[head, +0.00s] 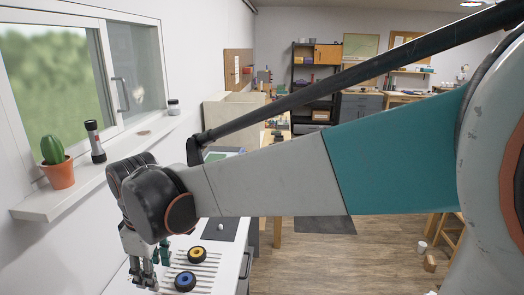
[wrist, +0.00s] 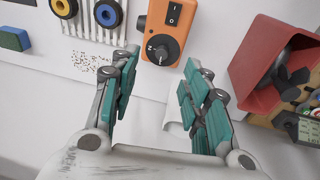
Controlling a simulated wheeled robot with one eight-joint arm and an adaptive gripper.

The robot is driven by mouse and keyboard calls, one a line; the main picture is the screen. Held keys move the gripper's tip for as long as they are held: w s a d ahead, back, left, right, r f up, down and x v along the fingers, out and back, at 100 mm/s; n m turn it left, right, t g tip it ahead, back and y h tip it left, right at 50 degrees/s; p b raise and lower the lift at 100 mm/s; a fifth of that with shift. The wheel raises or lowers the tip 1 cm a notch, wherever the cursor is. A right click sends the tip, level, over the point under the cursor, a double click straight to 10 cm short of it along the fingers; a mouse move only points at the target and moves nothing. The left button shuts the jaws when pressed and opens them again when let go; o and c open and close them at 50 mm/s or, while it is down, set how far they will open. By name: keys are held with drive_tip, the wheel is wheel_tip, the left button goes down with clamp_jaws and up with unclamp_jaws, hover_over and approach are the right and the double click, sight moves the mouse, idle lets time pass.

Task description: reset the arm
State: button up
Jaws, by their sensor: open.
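My arm stretches across the head view from the right to the left. My gripper (head: 148,272) hangs pointing down over the white worktop at the lower left. An orange device (wrist: 162,28) with a black knob and a switch lies on the worktop beyond the fingertips. A small white curved piece (wrist: 178,112) shows between the fingers.
A yellow-hubbed wheel (head: 197,255) and a blue-hubbed wheel (head: 185,281) lie on a slatted rack beside my gripper. A red bin (wrist: 268,62) is at the right in the wrist view. A cactus pot (head: 58,172) and a flashlight (head: 95,141) stand on the windowsill.

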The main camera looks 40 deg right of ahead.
drive_tip(key=s+d+m+t, duration=0.5)
drive_tip(key=s+d+m, duration=0.3)
drive_tip(key=s, duration=0.5)
drive_tip(key=shift+r+m, duration=0.2)
drive_tip(key=shift+m, duration=0.2)
idle(0.4)
